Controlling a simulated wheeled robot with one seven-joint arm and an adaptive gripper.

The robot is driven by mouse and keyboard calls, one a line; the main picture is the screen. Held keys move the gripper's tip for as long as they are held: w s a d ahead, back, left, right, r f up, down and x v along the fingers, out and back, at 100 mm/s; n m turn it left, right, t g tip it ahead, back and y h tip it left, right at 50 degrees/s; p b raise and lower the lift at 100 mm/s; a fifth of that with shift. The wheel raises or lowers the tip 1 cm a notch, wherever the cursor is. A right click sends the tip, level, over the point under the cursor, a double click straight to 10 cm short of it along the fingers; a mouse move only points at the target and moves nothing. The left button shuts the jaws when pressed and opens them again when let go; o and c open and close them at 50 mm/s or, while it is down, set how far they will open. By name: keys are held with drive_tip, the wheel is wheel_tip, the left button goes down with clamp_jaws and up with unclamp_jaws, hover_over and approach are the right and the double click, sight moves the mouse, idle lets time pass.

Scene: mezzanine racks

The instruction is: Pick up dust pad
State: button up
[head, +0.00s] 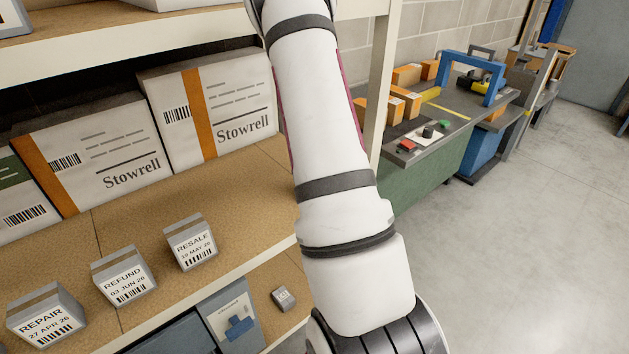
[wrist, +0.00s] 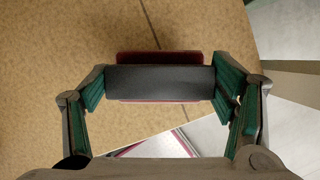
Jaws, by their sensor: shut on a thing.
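The dust pad (wrist: 160,83) shows in the wrist view as a dark grey block with a maroon layer showing along its edges. My gripper (wrist: 160,88) is shut on it, with a green-lined finger at each end of the block. The brown shelf board (wrist: 50,75) lies behind the pad; I cannot tell whether the pad touches it. In the head view my arm reaches across the shelf front and hides the gripper and pad.
Stowrell boxes (head: 210,112) stand at the back of the shelf (head: 150,225). Small labelled blocks, REPAIR (head: 45,316), REFUND (head: 124,276) and RESALE (head: 190,243), line its front. A rack post (head: 380,75) stands right of my arm. A workbench (head: 430,140) and clear floor (head: 530,240) lie beyond.

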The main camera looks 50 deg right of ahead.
drive_tip(key=s+a+r+b, duration=0.1)
drive_tip(key=s+a+b, duration=0.3)
drive_tip(key=s+a, duration=0.4)
drive_tip(key=s, duration=0.5)
drive_tip(key=shift+s+a+r+b, duration=0.2)
drive_tip(key=shift+s+r+b, duration=0.1)
drive_tip(key=shift+s+b, duration=0.1)
